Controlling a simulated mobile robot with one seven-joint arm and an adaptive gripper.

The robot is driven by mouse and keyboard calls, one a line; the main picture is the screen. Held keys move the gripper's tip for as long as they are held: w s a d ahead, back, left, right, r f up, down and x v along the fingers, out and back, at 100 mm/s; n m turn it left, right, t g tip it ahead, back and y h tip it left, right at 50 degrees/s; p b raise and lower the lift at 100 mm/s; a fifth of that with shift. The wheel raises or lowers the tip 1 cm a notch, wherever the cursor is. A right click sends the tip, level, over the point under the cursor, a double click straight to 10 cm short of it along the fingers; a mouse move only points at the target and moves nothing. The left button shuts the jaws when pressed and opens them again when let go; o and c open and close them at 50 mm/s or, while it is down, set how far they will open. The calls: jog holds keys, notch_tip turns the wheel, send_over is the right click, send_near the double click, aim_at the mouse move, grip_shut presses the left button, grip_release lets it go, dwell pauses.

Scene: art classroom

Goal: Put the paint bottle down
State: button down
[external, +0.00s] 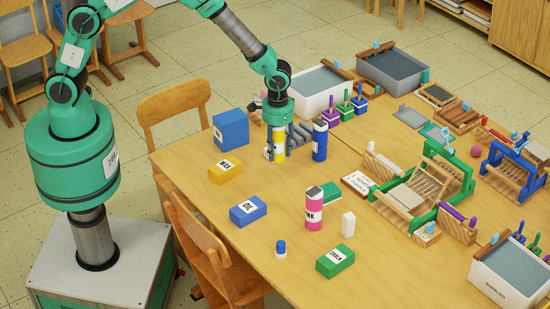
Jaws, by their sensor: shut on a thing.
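A yellow paint bottle (279,154) with a white part is between the fingers of my gripper (278,153). My gripper points down and is shut on this bottle; the fingers and palm hide much of it. The bottle looks upright, with its bottom close to the wooden table top (190,187). I cannot tell whether it touches the table. A blue bottle (320,145) stands just to its right. A pink bottle (314,214) with a dark cap stands nearer the front.
A large blue box (231,130), a yellow box (226,168), a blue box (248,210) and a green box (335,261) lie around. Bare table lies in front of my gripper.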

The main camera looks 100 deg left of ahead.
jog(key=s+a+r+p, duration=0.1)
jog(key=s+a, duration=0.3)
jog(key=s, duration=0.7)
jog(key=s+a+r+p, duration=0.2)
jog(key=s+a+r, duration=0.2)
jog(key=s, duration=0.7)
jog(key=s+a+r+p, duration=0.1)
jog(key=s+a, duration=0.3)
jog(key=s, duration=0.8)
jog(key=shift+a+r+p, duration=0.3)
jog(key=shift+r, duration=0.35)
jog(key=shift+w, duration=0.1)
jog(key=b, duration=0.1)
send_over(231, 116)
jog(key=shift+d+f, duration=0.1)
jog(key=shift+f, duration=0.65)
jog(key=shift+f, duration=0.1)
jog(key=shift+f+b, duration=0.4)
jog(key=shift+f, duration=1.25)
